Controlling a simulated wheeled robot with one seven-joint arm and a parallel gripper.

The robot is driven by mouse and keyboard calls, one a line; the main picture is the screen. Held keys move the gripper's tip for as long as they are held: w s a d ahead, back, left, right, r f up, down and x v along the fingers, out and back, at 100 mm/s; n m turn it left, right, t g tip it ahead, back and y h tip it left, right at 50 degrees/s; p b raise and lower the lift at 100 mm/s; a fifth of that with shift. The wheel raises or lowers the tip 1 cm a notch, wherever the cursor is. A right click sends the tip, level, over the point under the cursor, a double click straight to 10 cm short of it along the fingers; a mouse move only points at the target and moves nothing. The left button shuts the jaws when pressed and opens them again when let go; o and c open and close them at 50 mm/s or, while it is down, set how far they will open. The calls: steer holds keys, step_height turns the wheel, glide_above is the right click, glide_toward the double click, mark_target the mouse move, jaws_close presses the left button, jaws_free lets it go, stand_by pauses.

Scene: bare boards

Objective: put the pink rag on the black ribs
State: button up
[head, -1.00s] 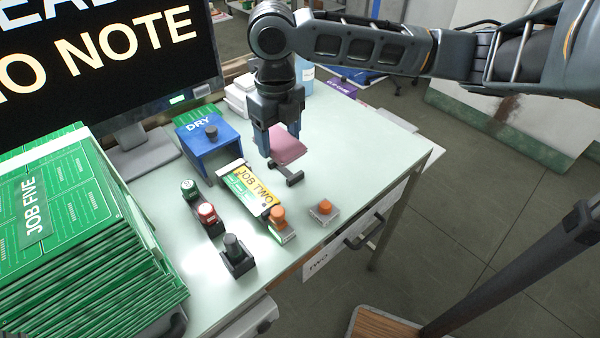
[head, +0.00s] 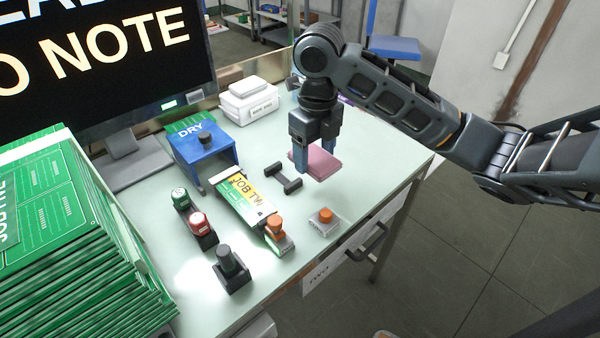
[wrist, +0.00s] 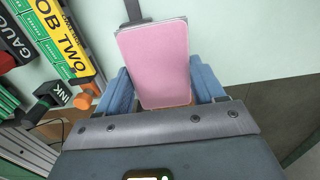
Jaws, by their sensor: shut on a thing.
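The pink rag (head: 322,164) is a flat folded pad gripped between the blue fingers of my gripper (head: 316,162). In the wrist view the rag (wrist: 154,55) sticks out between the fingers (wrist: 163,90). The black ribs (head: 283,180) are two short dark bars joined by a thin link, on the pale table left of the rag in the head view. Part of them (wrist: 133,10) shows just past the rag's far edge in the wrist view. The rag appears apart from the ribs; its height above the table is hard to tell.
A board marked JOB TWO (head: 243,198) lies left of the ribs, with an orange-knobbed block (head: 277,232) at its end. A blue DRY box (head: 208,160) stands behind. The table right of the rag is clear.

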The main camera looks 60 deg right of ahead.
steer(key=shift+w+a+f, duration=1)
steer(key=shift+a+f, duration=0.05)
steer(key=shift+a, duration=0.2)
steer(key=shift+f+p, duration=0.5)
steer(key=shift+f, duration=1.4)
steer(key=shift+f, duration=0.15)
steer(key=o, duration=1)
step_height(320, 180, up, 12)
steer(key=shift+r, duration=0.2)
